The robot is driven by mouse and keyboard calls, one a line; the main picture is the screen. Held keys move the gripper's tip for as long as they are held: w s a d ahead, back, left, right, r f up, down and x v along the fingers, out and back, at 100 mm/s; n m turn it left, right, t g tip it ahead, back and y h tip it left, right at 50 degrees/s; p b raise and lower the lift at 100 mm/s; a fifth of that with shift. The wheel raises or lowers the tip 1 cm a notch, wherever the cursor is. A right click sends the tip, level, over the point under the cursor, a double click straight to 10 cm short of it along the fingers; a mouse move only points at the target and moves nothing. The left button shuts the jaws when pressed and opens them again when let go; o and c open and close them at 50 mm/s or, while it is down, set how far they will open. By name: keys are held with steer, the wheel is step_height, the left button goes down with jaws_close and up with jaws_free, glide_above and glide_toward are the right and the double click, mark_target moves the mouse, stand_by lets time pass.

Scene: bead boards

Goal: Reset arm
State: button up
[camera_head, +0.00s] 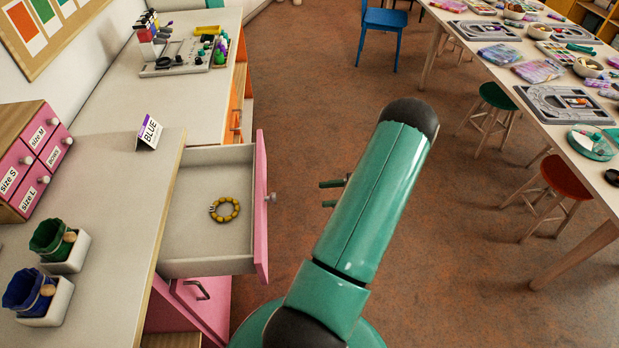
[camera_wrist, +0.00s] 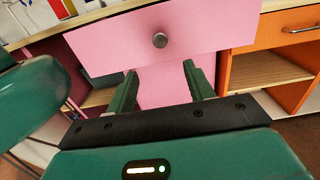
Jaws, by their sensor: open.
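My arm's green links rise over the floor in the head view, to the right of the open pink drawer (camera_head: 262,205). My gripper (camera_head: 332,193) shows only as two thin green fingers beside the arm, mostly hidden behind it. In the wrist view my gripper (camera_wrist: 158,85) is open, with its two green fingers apart and nothing between them. The drawer front (camera_wrist: 190,32) and its round knob (camera_wrist: 160,40) are beyond the fingertips, apart from them. A yellow bead bracelet (camera_head: 225,210) lies inside the drawer.
A long table (camera_head: 470,35) with bead boards and stools (camera_head: 560,178) stands at the right. The floor (camera_head: 440,250) between is clear.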

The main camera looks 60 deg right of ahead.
steer(key=w+a+r+n+g, duration=1.4)
steer(key=w+a+r, duration=0.4)
steer(key=a, duration=0.1)
steer(key=s+a+r+n+t+h, duration=0.1)
steer(key=a+r+n+h, duration=0.3)
steer(key=a, duration=0.8)
steer(key=s+a+r+n+t+h, duration=0.2)
steer(key=a+r+n+h, duration=0.3)
steer(key=a+r+n, duration=0.4)
steer(key=a+n+t, duration=0.1)
steer(key=a+n, duration=0.1)
steer(key=n, duration=0.1)
steer(key=shift+s+a, duration=0.3)
steer(key=shift+a, duration=0.1)
